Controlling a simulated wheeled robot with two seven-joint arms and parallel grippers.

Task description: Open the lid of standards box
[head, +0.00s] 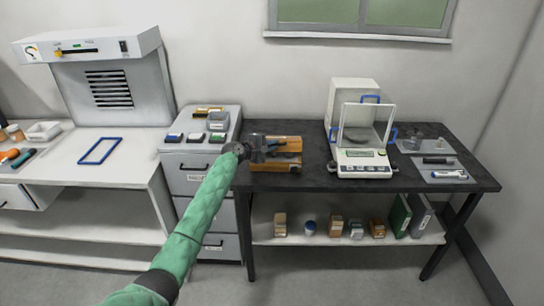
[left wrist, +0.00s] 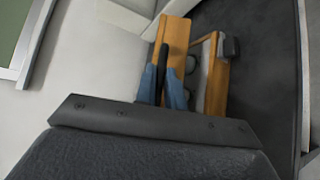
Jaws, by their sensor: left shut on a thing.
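The standards box is a wooden box (head: 275,166) on the left part of the dark table. Its wooden lid (head: 288,141) stands raised at the back. In the left wrist view the lid (left wrist: 176,36) shows beside the box's wooden wall (left wrist: 218,84), and grey round pieces show in the gap between them. My left gripper (head: 264,146) is at the lid, partly blending with the box. Its blue fingers (left wrist: 164,84) are shut around a dark strip at the lid's edge. How far the lid is open is hard to tell. My right gripper is not in view.
A balance (head: 364,157) with a glass shield stands right of the box. Grey trays with a pen (head: 447,174) lie at the table's right end. A drawer cabinet (head: 192,158) stands left, close to my arm. Dark table top between box and balance is clear.

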